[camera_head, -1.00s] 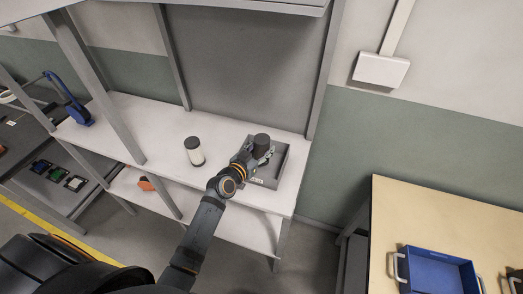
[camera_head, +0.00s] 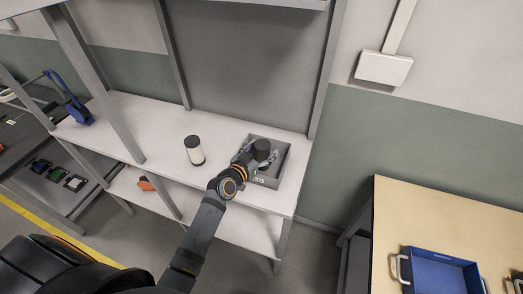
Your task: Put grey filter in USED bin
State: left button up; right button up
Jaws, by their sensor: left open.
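The grey filter (camera_head: 262,149), a dark cylinder, is at the grey bin (camera_head: 283,163) on the white shelf. My left gripper (camera_head: 258,154) is over the bin, with its open fingers around or beside the filter; the small view does not show whether they touch. The filter looks upright and low, within the bin's walls. A label shows on the bin's front wall, too small to read. A white filter (camera_head: 194,151) with dark ends stands upright on the shelf, left of the bin. My right gripper is not in view.
Shelf posts (camera_head: 97,95) rise at the left. A blue tray (camera_head: 440,270) sits on the wooden table (camera_head: 430,215) at the right. A blue clamp-like tool (camera_head: 77,110) stands on the shelf's left end. An orange item (camera_head: 146,184) lies on the lower shelf.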

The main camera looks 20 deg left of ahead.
pick_arm(q)
jog(key=shift+r+p, duration=0.95)
jog(key=shift+p, duration=0.1)
jog(key=shift+s+a+f+b, duration=0.2)
jog(key=shift+s+b, duration=0.1)
jog(key=shift+s, duration=0.2)
jog(key=shift+s+a+f+b, duration=0.1)
jog(key=shift+s+f+b, duration=0.15)
jog(key=shift+s, duration=0.2)
jog(key=v, duration=1)
jog(key=shift+r, duration=0.35)
jog(key=shift+d, duration=0.1)
jog(key=shift+f, duration=0.1)
